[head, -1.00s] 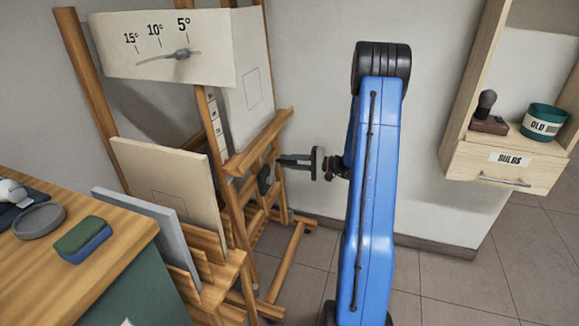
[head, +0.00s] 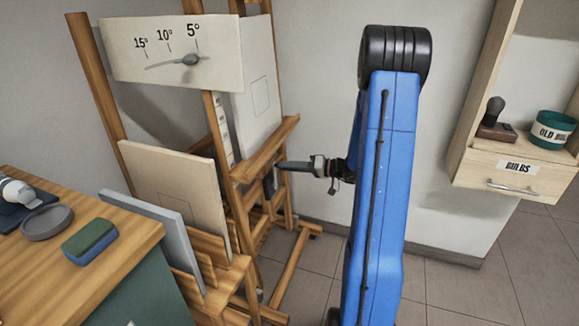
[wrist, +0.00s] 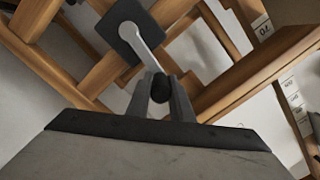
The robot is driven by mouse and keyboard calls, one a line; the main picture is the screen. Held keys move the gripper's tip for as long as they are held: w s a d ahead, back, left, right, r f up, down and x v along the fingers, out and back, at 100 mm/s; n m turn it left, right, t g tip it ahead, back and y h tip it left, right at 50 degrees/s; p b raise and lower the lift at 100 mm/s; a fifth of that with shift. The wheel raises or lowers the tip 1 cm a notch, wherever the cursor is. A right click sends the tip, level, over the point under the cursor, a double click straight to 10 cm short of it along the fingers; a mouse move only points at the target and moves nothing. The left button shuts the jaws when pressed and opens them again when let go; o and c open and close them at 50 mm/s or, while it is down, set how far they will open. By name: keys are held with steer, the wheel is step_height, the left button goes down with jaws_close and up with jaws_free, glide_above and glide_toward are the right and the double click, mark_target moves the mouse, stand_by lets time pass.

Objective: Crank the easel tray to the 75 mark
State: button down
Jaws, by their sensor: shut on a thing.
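The wooden easel (head: 240,210) stands left of my arm, with its tray (head: 265,150) as a wooden ledge under a pale canvas. The crank shows in the wrist view as a silver arm (wrist: 143,42) on a dark square housing (wrist: 128,28), ending in a black knob (wrist: 161,88). My gripper (wrist: 162,92) is shut on the black knob, one finger on each side of it. A white scale strip (wrist: 291,100) with number marks runs along the easel post; a "70" label (wrist: 263,27) is readable near the tray. The pointer against the scale cannot be made out.
A white panel with a 15°, 10°, 5° dial (head: 170,55) is at the upper left. A wooden desk (head: 120,245) with a sponge (head: 90,242) and a grey dish (head: 47,222) is at the left. A shelf with a "BULBS" drawer (head: 505,178) is at the right.

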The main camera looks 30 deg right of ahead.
steer(key=shift+s+a, duration=0.3)
steer(key=shift+a, duration=0.1)
steer(key=shift+a, duration=0.1)
steer(key=c, duration=1.6)
jaws_free()
steer(key=shift+s, duration=0.1)
steer(key=v, duration=1.7)
steer(key=shift+s+r, duration=0.1)
